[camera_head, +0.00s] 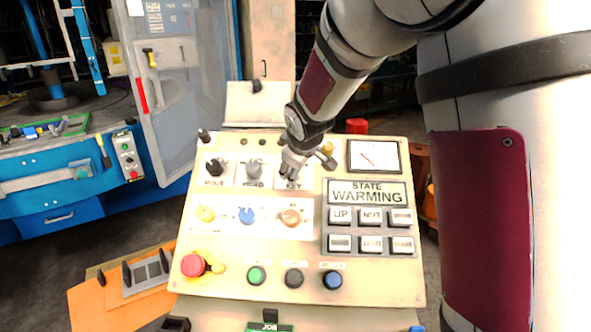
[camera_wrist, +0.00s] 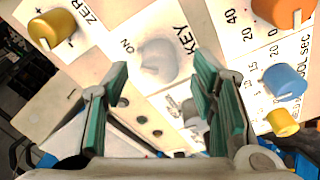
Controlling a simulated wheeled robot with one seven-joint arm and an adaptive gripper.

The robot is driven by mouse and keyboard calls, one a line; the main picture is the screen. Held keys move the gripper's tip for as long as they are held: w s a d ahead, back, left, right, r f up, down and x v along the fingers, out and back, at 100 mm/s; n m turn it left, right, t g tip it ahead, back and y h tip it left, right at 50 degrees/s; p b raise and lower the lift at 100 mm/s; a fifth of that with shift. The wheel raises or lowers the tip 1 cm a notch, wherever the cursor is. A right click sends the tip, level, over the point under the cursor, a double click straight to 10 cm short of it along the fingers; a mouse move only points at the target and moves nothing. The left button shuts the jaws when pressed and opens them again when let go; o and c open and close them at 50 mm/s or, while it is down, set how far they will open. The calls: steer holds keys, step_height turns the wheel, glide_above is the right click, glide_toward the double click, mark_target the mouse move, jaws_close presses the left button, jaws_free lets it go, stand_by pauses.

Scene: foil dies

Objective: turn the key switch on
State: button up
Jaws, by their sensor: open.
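The key switch (camera_wrist: 158,56) is a pale grey, rounded knob on a white plate in the wrist view, with "KEY" printed on one side and "ON" on the other. My gripper (camera_wrist: 160,77) is open, with its green-padded fingers apart on either side of the knob's lower edge in the picture. I cannot tell whether either pad touches the knob. In the head view my gripper (camera_head: 290,172) is over the upper middle of the control panel (camera_head: 180,240), just above the "KEY" label (camera_head: 293,184), and hides the switch.
A dark mode knob (camera_head: 215,167) and a grey knob (camera_head: 253,168) stand left of my gripper. Yellow, blue (camera_head: 247,215) and orange (camera_head: 290,217) knobs sit below. A red mushroom button (camera_head: 192,265) is lower left. The "STATE WARMING" display (camera_head: 367,192) is right.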

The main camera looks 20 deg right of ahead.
steer(key=v, duration=0.8)
steer(key=shift+r, duration=0.25)
steer(key=shift+s, duration=0.2)
steer(key=s+r+m+g+y, duration=0.1)
steer(key=s+m, duration=0.7)
steer(key=s, duration=2.3)
step_height(320, 180, up, 2)
steer(key=shift+d+r+g, duration=0.15)
steer(key=shift+d+g, duration=0.2)
steer(key=shift+g, duration=0.35)
